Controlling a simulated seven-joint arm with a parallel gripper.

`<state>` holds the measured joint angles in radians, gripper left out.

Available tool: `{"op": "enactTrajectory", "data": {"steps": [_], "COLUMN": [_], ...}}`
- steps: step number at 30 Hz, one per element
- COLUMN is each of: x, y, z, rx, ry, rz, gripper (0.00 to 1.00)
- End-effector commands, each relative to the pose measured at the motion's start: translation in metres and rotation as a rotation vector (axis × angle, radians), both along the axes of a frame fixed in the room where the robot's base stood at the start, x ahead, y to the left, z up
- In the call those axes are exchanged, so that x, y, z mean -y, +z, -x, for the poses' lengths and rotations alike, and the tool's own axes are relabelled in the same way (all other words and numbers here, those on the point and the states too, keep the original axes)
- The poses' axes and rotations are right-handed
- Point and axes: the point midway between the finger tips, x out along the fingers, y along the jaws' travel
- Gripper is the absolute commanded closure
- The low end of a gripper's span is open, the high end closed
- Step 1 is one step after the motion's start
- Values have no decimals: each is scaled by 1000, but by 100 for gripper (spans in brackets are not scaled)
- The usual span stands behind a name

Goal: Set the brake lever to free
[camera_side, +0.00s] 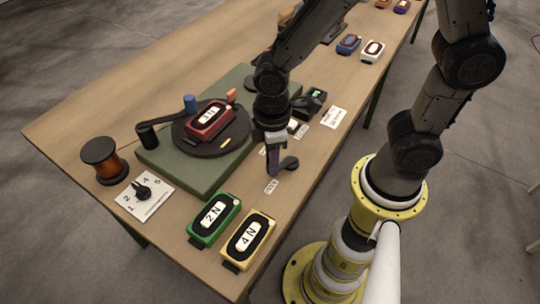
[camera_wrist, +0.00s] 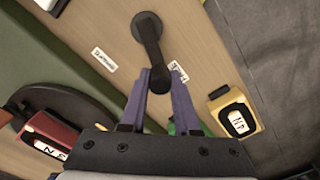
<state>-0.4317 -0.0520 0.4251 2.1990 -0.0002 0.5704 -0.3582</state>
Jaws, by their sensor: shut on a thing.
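The brake lever (camera_side: 289,163) is a dark arm on a round pivot, fixed to the table at the right of the green base. In the wrist view the lever (camera_wrist: 152,45) runs from its pivot at the top down to a knob between my fingers. My gripper (camera_side: 273,166) is shut on the lever's knob end; it also shows in the wrist view (camera_wrist: 160,85). One white label (camera_side: 272,185) lies near the lever's knob end, partly behind a finger in the wrist view. Another label (camera_wrist: 104,60) lies nearer the green base. Their words are too small to read.
A green base (camera_side: 185,160) carries a dark turntable with a red block (camera_side: 210,120). A green 2 N block (camera_side: 214,220) and a yellow 4 N block (camera_side: 248,240) lie at the near end. A numbered dial plate (camera_side: 145,195) and a copper spool (camera_side: 104,160) stand left.

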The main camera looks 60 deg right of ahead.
Motion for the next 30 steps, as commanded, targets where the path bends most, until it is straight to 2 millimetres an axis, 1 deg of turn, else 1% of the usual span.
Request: {"op": "enactTrajectory", "data": {"steps": [7, 19, 20, 24, 25, 30], "x": [-2, -2, -2, -2, -2, -1], "y": [1, 2, 2, 1, 1, 1], "z": [1, 2, 2, 2, 2, 3], "rx": [3, 3, 3, 3, 3, 1], "ry": [49, 56, 56, 55, 55, 54], "rz": [-2, -2, -2, -1, -1, -1], "gripper": [100, 100, 68, 43, 40, 40]}}
